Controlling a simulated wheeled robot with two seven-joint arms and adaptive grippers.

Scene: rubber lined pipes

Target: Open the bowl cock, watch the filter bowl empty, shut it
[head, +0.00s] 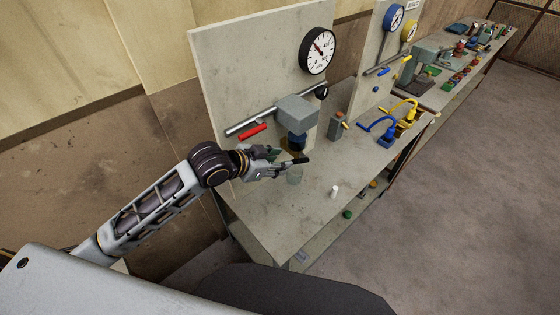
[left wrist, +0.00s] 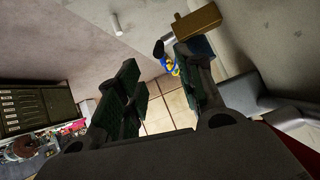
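In the head view a grey filter block (head: 297,112) sits on the pipe along the upright panel. The filter bowl (head: 296,141), dark blue with amber at its side, hangs under it, its lower part hidden by my gripper. My left gripper (head: 284,163) is just below and in front of the bowl. In the left wrist view its green-padded fingers (left wrist: 158,86) are apart with nothing held between them. I cannot make out the bowl cock for certain. My right gripper is out of view.
A red lever (head: 252,131) is on the pipe, left of the filter. A dial gauge (head: 317,50) is above. A small white cylinder (head: 334,191) stands on the bench (head: 290,220), whose front is mostly bare.

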